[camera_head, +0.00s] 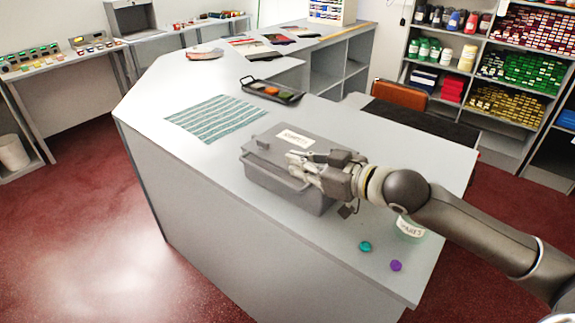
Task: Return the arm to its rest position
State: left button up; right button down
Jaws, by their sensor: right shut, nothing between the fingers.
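My right arm comes in from the right, over the grey counter (335,250). My right gripper (292,168) is shut and empty, at the lid of a grey lidded box (270,178). Whether its fingers touch the lid, I cannot tell. The box has a white label (293,138) on top and its lid is on. My gripper and wrist hide the box's right part. My left arm and left gripper are not in view.
A jar (409,228) stands partly behind my forearm. A teal disc (365,246) and a purple disc (396,266) lie near the front edge. A striped cloth (216,117) and a dark tray (272,91) lie behind the box. Stocked shelves (488,65) stand at the back right.

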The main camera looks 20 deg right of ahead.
jog(key=s+a+f+m+g+h, duration=0.1)
jog(key=s+a+f+g+h, duration=0.1)
jog(key=s+f, duration=0.5)
jog(key=s+a+f+m+g+h, duration=0.1)
jog(key=s+f+h, duration=0.15)
jog(key=f, duration=0.85)
jog(key=s+f+m+g+h, duration=0.1)
jog(key=s+f+g, duration=0.15)
jog(key=s, duration=0.35)
jog(key=s+d+f+m+g+h, duration=0.1)
jog(key=s+f+g, duration=0.1)
jog(key=s+f, duration=0.35)
jog(key=s+f+m+g+h, duration=0.1)
jog(key=s+f+g, duration=0.1)
jog(key=s, duration=0.6)
notch_tip(320, 180, down, 27)
jog(key=s+g, duration=0.1)
jog(key=g, duration=0.1)
jog(key=s+d+f, duration=0.3)
jog(key=s+f, duration=1.2)
jog(key=s, duration=0.1)
jog(key=shift+s+f+n+g, duration=0.25)
jog(key=shift+s+n+g, duration=0.05)
jog(key=shift+s+g, duration=0.05)
